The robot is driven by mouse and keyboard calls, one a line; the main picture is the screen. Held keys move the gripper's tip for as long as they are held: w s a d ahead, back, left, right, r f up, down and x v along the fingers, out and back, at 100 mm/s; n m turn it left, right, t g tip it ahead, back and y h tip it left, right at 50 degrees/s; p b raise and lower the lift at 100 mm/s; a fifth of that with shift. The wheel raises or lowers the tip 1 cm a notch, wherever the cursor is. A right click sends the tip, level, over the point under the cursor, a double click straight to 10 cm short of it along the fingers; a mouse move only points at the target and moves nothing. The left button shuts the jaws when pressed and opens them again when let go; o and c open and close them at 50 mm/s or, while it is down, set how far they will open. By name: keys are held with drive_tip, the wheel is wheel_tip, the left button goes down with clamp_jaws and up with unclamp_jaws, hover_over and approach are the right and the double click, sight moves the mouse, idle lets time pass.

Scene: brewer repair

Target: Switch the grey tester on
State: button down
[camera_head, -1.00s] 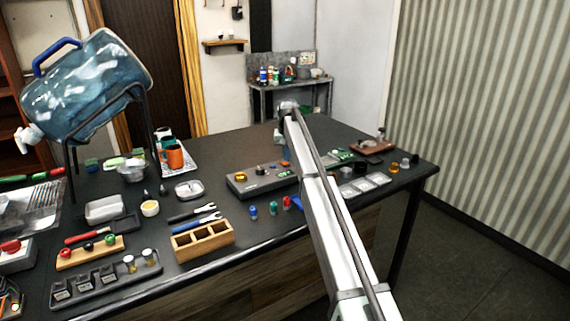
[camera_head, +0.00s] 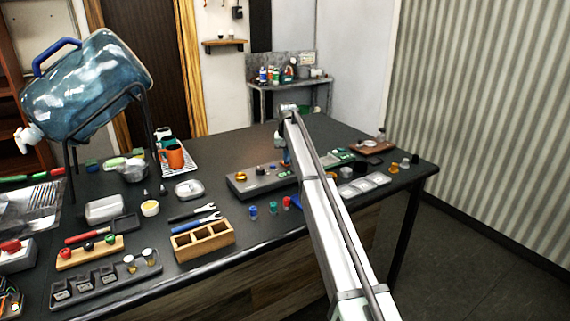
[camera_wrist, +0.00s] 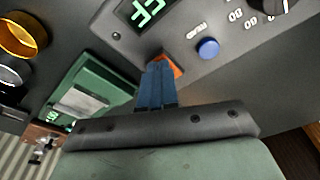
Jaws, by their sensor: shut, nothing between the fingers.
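The grey tester (camera_head: 243,190) lies on the dark bench in the head view, with a gold ring and a dark knob on its top. In the wrist view its face (camera_wrist: 200,80) shows a lit green display (camera_wrist: 146,10), a blue button (camera_wrist: 208,48), and an orange switch (camera_wrist: 168,66). My gripper (camera_wrist: 158,68) has its blue fingers closed together, with nothing between them. The fingertips are at the orange switch and hide part of it. I cannot tell whether they touch it. In the head view my gripper (camera_head: 286,160) is low over the tester's right part.
A green device (camera_wrist: 85,100) sits close beside the tester in the wrist view. Small blue (camera_head: 253,209), green and red pieces stand in front of the tester. A wooden holder (camera_head: 203,240) is at front left. The bench behind the tester is clear.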

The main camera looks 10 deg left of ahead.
drive_tip(key=shift+r, duration=0.1)
wheel_tip(320, 180, up, 7)
idle(1.1)
